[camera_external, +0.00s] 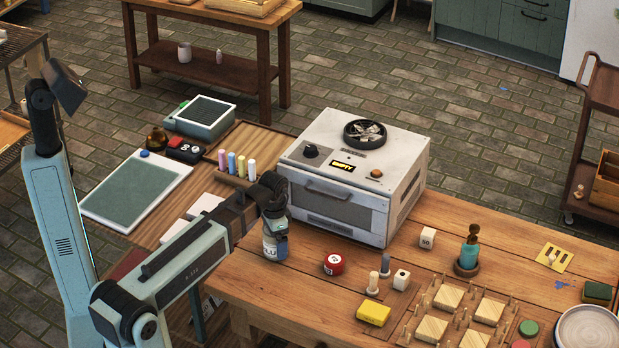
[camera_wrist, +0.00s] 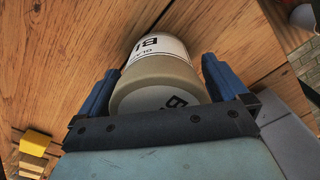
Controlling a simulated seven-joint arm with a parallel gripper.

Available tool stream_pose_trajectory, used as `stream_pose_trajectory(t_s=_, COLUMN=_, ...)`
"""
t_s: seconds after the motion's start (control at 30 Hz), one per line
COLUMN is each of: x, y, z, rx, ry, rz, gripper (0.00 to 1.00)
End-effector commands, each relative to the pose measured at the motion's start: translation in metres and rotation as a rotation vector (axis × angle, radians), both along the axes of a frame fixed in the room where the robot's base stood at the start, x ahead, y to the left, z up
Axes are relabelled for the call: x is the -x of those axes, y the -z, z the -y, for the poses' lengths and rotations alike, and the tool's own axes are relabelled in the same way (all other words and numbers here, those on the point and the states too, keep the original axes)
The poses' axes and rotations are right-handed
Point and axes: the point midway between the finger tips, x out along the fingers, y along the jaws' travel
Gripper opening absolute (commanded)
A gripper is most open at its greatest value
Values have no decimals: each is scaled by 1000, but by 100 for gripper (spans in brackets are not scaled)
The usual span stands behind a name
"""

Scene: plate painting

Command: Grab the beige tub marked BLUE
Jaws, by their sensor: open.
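The beige tub (camera_wrist: 155,82) stands on the wooden table, with a white label whose dark letters are only partly readable in the wrist view. In the external view the tub (camera_external: 270,252) shows "LU" on its label, and its upper part is hidden by my gripper (camera_external: 276,236). My gripper points down at the tub. In the wrist view its two blue fingers (camera_wrist: 163,84) are open, one on each side of the tub. I cannot tell whether either finger touches it.
A white oven-like machine (camera_external: 352,180) stands close behind and right of my gripper. A red round tub (camera_external: 333,263) sits to the right, with a yellow block (camera_external: 374,313) further forward. Colored markers (camera_external: 237,165) stand behind on the left. Bare tabletop (camera_external: 265,293) lies in front.

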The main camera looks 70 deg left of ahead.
Motion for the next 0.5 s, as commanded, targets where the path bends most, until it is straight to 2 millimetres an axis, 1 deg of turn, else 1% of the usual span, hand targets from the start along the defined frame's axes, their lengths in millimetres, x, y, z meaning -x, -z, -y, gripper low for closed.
stream_pose_trajectory(t_s=0.1, x=0, y=0, z=0, rx=0, ry=0, rz=0, gripper=100)
stream_pose_trajectory(t_s=0.5, x=0, y=0, z=0, rx=0, ry=0, rz=0, gripper=62)
